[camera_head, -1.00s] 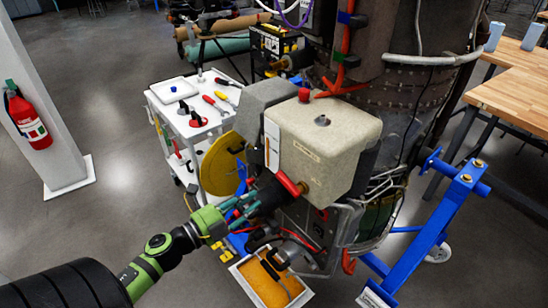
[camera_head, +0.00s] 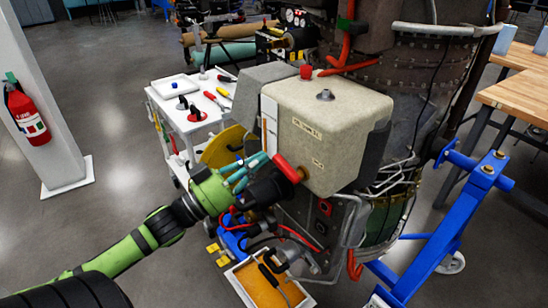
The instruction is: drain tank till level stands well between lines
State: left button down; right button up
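The tank (camera_head: 335,135) is a beige box with a red cap on top, at the centre. A pale upright strip that looks like its level gauge (camera_head: 269,122) is on its left edge; level and lines are too small to read. A red lever (camera_head: 286,167) sticks out low on its front, by a brass fitting. My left gripper (camera_head: 258,178), with teal fingers on a green arm, is at the lever's lower left. Dark parts there hide whether it touches the lever or how far its fingers are closed. My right gripper is not in view.
A tray with orange-brown contents (camera_head: 250,292) is on the floor below the tank. A white cart (camera_head: 205,125) with tools stands behind left. A blue stand (camera_head: 440,230) is at the right. A pillar with a fire extinguisher (camera_head: 25,112) is at the left; open floor lies between.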

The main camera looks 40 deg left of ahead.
aim_at(277, 161)
pick_arm(q)
jog(key=p+x, duration=0.1)
jog(key=x, duration=0.4)
jog(key=shift+w+r+p, duration=0.2)
jog(key=shift+w+p, duration=0.05)
jog(key=shift+p, duration=0.05)
jog(key=f, duration=0.3)
jog(key=shift+a, duration=0.3)
jog(key=shift+a+f, duration=0.1)
jog(key=shift+f, duration=0.55)
jog(key=shift+a+f+n+y+p, duration=0.2)
jog(key=shift+f+n+y, duration=0.15)
jog(key=shift+n, duration=0.25)
jog(key=shift+a+f+n+y+p, duration=0.1)
jog(key=shift+f+n+y+p, duration=0.2)
jog(key=shift+n, duration=0.3)
jog(key=shift+a+f+n+t+y, duration=0.1)
jog(key=shift+f+n+t+y, duration=0.15)
jog(key=shift+n, duration=0.55)
jog(key=shift+f, duration=0.2)
jog(key=shift+r, duration=0.1)
